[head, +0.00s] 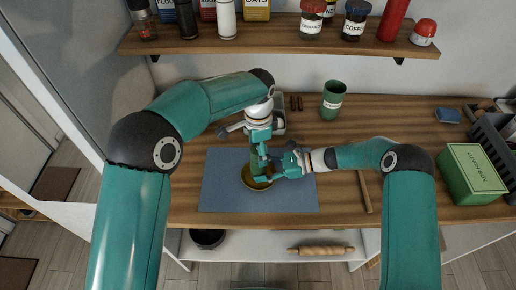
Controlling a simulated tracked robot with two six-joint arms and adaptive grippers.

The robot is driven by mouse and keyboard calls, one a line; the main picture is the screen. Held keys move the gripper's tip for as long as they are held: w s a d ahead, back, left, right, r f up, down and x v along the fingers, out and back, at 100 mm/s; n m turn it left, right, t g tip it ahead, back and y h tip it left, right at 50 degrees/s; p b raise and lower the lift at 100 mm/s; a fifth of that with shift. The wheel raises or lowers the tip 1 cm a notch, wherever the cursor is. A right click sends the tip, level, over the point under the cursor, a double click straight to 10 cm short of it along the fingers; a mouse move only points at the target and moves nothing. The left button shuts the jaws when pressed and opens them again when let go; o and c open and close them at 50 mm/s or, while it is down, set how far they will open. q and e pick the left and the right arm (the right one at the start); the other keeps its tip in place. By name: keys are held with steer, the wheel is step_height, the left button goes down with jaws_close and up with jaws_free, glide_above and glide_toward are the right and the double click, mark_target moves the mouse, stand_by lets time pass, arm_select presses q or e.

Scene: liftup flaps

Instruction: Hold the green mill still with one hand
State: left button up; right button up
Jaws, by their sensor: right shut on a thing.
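The green mill (256,158) stands upright at a dark yellow bowl (247,184) on the blue mat (300,198); both grippers hide much of it. My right gripper (267,170) comes in from the right and is shut on the mill's lower part. My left gripper (260,146) points down at the top of the mill. Its fingers are small and overlap the mill, so I cannot tell whether they are open or shut, or whether they touch it.
A green cup (333,100) stands behind on the wooden worktop. A green lunch box (470,175) and a dark rack (493,135) are at the right. A wooden stick (364,192) lies right of the mat. A shelf (270,43) with jars runs above; a rolling pin (321,250) lies below.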

arm_select(q)
step_height(320, 180, up, 12)
stand_by(0.6)
stand_by(0.5)
step_height(320, 180, down, 12)
steer(key=n, duration=1.8)
steer(key=shift+f, duration=0.1)
steer(key=c, duration=1.2)
